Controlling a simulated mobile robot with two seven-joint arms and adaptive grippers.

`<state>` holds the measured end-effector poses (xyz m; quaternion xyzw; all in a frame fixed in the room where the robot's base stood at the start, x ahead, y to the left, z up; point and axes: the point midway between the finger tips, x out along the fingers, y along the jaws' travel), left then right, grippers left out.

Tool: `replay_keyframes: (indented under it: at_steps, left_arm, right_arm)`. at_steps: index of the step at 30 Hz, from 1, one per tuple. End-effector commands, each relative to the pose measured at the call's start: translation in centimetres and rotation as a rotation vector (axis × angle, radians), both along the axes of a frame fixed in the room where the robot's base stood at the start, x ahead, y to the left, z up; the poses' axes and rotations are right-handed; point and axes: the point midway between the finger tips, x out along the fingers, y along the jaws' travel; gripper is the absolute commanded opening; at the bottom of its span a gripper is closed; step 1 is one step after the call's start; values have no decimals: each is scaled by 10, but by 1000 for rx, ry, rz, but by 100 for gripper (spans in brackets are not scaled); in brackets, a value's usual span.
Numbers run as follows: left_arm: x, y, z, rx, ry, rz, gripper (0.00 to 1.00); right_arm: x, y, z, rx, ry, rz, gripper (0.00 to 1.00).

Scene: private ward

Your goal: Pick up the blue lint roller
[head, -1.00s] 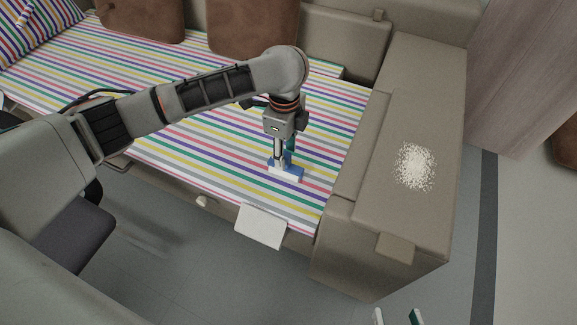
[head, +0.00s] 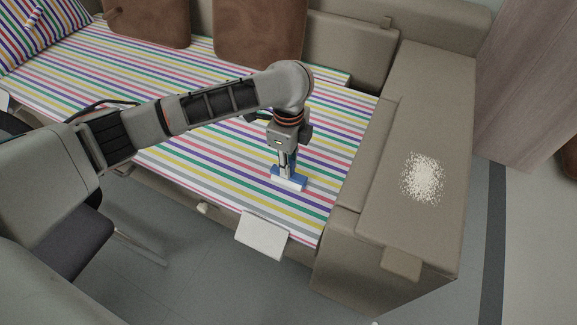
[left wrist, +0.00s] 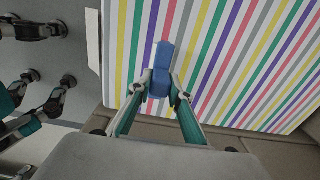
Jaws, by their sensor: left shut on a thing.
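The blue lint roller (head: 289,181) shows as a small blue piece with a white front on the striped bed, near its right end. In the left wrist view the blue lint roller (left wrist: 163,58) lies between the fingertips. My left gripper (head: 286,167) points down from above and is shut on it; both fingers touch its sides in the left wrist view (left wrist: 160,84). I cannot tell whether the roller is clear of the sheet. My right gripper (left wrist: 17,113) shows at the left edge of the left wrist view, its teal-padded fingers apart and empty.
The striped bed (head: 190,150) has brown cushions (head: 258,32) at the back. A beige armrest (head: 395,225) with white crumbs (head: 422,178) stands to the right. A white panel (head: 262,236) sticks out at the front edge. The sheet around the roller is clear.

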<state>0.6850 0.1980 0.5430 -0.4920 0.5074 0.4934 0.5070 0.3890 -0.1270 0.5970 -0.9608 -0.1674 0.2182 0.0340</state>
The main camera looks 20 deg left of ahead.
Motion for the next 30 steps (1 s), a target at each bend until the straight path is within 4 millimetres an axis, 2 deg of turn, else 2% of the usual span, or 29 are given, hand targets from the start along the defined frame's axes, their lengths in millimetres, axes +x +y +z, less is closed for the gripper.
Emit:
replay_keyframes:
  at_steps: [7, 9, 15, 18, 24, 30]
  left_arm:
    - [5, 0, 45, -1, -20, 1, 0]
    - [6, 0, 64, -1, -24, 0, 0]
    - [6, 0, 126, -1, -30, 2, 0]
    - [5, 0, 150, -1, -26, 2, 0]
    - [3, 0, 183, 0, -15, 0, 0]
    - [1, 0, 197, 0, -6, 0, 0]
  right_arm:
    - [10, -16, 15, -102, -43, 17, 40]
    - [-3, -25, -5, -155, 0, 34, 40]
    - [-10, -47, -15, -252, 27, 46, 40]
    - [-15, -59, -21, -296, 47, 49, 40]
    - [-21, -73, -29, -339, 73, 47, 40]
    - [-23, -74, -31, -341, 79, 44, 40]
